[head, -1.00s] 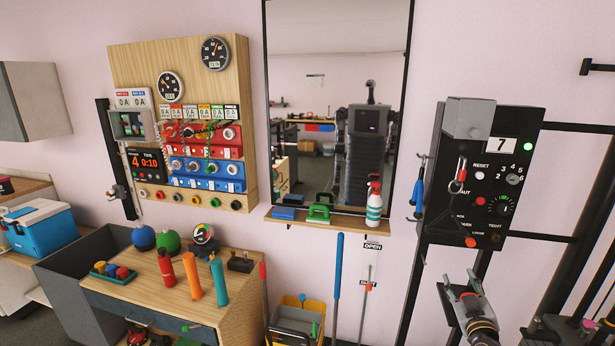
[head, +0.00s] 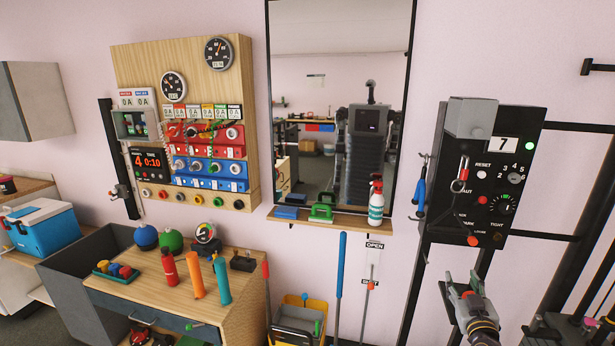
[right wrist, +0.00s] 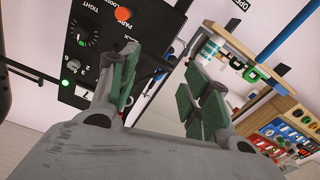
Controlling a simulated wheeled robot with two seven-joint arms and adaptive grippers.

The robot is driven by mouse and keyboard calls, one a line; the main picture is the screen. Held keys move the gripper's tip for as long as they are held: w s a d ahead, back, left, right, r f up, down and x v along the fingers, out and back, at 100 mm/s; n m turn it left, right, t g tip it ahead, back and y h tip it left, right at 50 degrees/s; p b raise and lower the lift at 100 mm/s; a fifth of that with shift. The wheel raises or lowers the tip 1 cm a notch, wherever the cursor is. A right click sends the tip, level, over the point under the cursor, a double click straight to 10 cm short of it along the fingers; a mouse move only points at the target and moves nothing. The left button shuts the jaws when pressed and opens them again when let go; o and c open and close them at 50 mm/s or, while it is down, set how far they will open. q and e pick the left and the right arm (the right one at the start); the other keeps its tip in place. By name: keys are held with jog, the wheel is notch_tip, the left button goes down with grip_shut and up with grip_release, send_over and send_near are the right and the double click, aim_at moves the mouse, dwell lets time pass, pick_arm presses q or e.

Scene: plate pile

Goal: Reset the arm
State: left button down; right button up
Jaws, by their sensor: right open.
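My right gripper (head: 462,285) is at the lower right of the head view, below the black control box (head: 490,170) and apart from it. In the right wrist view the gripper (right wrist: 165,95) is open, with green-padded fingers spread and nothing between them. The control box also shows in that view (right wrist: 50,50), beyond the left finger. My left gripper is not in view.
A mirror (head: 340,60) hangs over a narrow shelf (head: 325,224) with a spray bottle (head: 376,200) and a green item. A wooden gauge panel (head: 240,90) and a desk (head: 150,285) with coloured bottles stand left. A dark frame carries the control box.

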jog(key=w+a+f+m+g+y, duration=0.1)
jog(key=a+f+m+g, duration=0.15)
jog(key=f, duration=0.95)
jog(key=a+f+m+g+y, duration=0.1)
jog(key=a+f+m, duration=0.15)
jog(key=f, duration=0.95)
jog(key=s+a+f+n+g+y, duration=0.15)
jog(key=s+a+f, duration=0.35)
jog(key=f, duration=0.6)
jog(key=s+a+f+n+g, duration=0.1)
jog(key=s+a+f+g, duration=0.35)
jog(key=f, duration=0.75)
jog(key=s+a+f+n+g+y, duration=0.1)
jog(key=s+a+f+g, duration=0.15)
jog(key=s+f, duration=0.65)
jog(key=s+a+f+n+g, duration=0.1)
jog(key=s+a+f+n, duration=0.15)
jog(key=s+f, duration=0.7)
jog(key=s+d+f+g, duration=0.1)
jog(key=s+f, duration=0.1)
jog(key=s, duration=1.1)
jog(key=s+d+f+n+g, duration=0.1)
jog(key=s+f+g, duration=0.1)
jog(key=s, duration=1.2)
jog(key=shift+d+g, duration=0.3)
